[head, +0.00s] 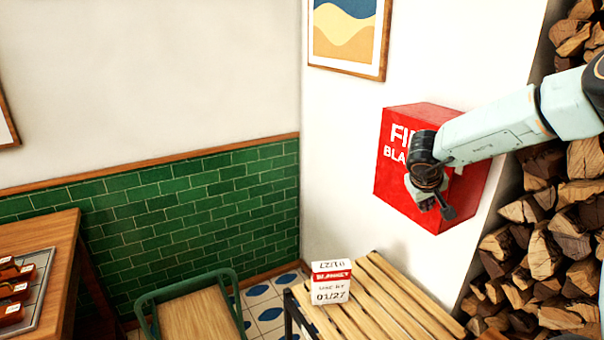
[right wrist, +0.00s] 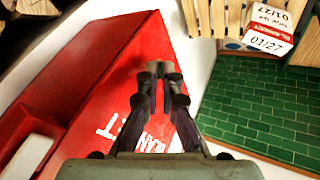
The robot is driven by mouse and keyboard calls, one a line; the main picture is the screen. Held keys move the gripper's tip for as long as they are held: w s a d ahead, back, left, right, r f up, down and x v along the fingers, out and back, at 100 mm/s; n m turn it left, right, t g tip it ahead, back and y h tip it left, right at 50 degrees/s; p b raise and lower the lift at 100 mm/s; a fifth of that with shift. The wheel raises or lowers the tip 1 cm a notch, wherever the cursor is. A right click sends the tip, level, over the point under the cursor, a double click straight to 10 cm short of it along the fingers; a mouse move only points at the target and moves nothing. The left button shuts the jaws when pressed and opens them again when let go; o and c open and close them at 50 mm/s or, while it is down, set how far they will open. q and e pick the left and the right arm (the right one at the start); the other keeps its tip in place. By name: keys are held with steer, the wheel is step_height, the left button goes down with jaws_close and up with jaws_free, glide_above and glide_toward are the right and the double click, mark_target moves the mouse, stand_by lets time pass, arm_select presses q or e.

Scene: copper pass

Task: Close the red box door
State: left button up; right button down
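The red box (head: 395,160) is mounted on the white wall, right of centre in the head view. White lettering, partly hidden by my arm, marks its front. In the right wrist view, its red panel (right wrist: 112,95) lies beside and beyond my fingers, with a long edge and a white part (right wrist: 28,155) at left. I cannot tell how far the door stands open. My right gripper (head: 434,207) is in front of the box's lower part; its fingertips (right wrist: 161,70) are together and empty. Contact with the panel is unclear. My left gripper is out of view.
A white-and-red dated carton (head: 331,284) stands on a slatted wooden bench (head: 385,305) below the box. Stacked firewood (head: 545,250) fills the right side. A green-framed chair (head: 190,305) and a wooden table (head: 45,240) with a tray are at left.

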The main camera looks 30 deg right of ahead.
steer(key=shift+s+f, duration=0.2)
steer(key=shift+f, duration=0.1)
